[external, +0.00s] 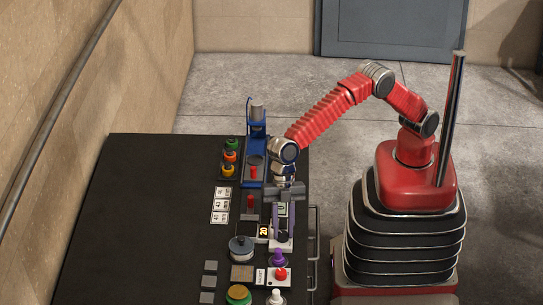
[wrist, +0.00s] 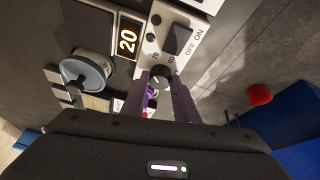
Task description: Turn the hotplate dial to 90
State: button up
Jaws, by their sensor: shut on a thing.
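The hotplate's white control panel (wrist: 200,33) shows in the wrist view with a dark ON/OFF switch (wrist: 178,39). Its dial (wrist: 161,71) is small and dark, with the printed numbers 70 and 80 beside it; its pointer is too small to read. My gripper (wrist: 162,77) is shut on the dial, one finger on each side. A display (wrist: 128,38) next to the panel reads 20. In the external view my gripper (external: 282,238) reaches down over the white panel and hides the dial, and the display (external: 263,231) also reads 20.
A round grey-blue lidded pot (wrist: 86,75) stands left of the panel in the wrist view. The table's left side (external: 140,220) is clear.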

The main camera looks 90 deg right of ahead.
jog(key=shift+m, duration=0.5)
jog(key=m+t, duration=0.1)
jog(key=m, duration=0.1)
jog(key=m+t, duration=0.1)
jog(key=m, duration=0.2)
jog(key=shift+s+a+r+m+t+h, duration=0.1)
jog(key=shift+s+m+t+h, duration=0.1)
jog(key=shift+m+t+h, duration=0.1)
jog(key=m, duration=0.2)
jog(key=m+t+h, duration=0.1)
jog(key=m, duration=0.3)
jog(key=shift+s+a+m+t+h, duration=0.15)
jog(key=shift+a+m+t+h, duration=0.15)
jog(key=shift+h, duration=0.1)
jog(key=m+h, duration=0.1)
jog(key=m, duration=0.1)
jog(key=m+h, duration=0.1)
jog(key=m, duration=0.2)
jog(key=shift+a+t, duration=0.15)
jog(key=shift+t, duration=0.15)
jog(key=m+h, duration=0.1)
jog(key=m, duration=0.1)
jog(key=m+h, duration=0.1)
jog(key=m, duration=0.2)
jog(key=shift+a, duration=0.15)
jog(key=o, duration=1)
jog(key=shift+o, duration=0.2)
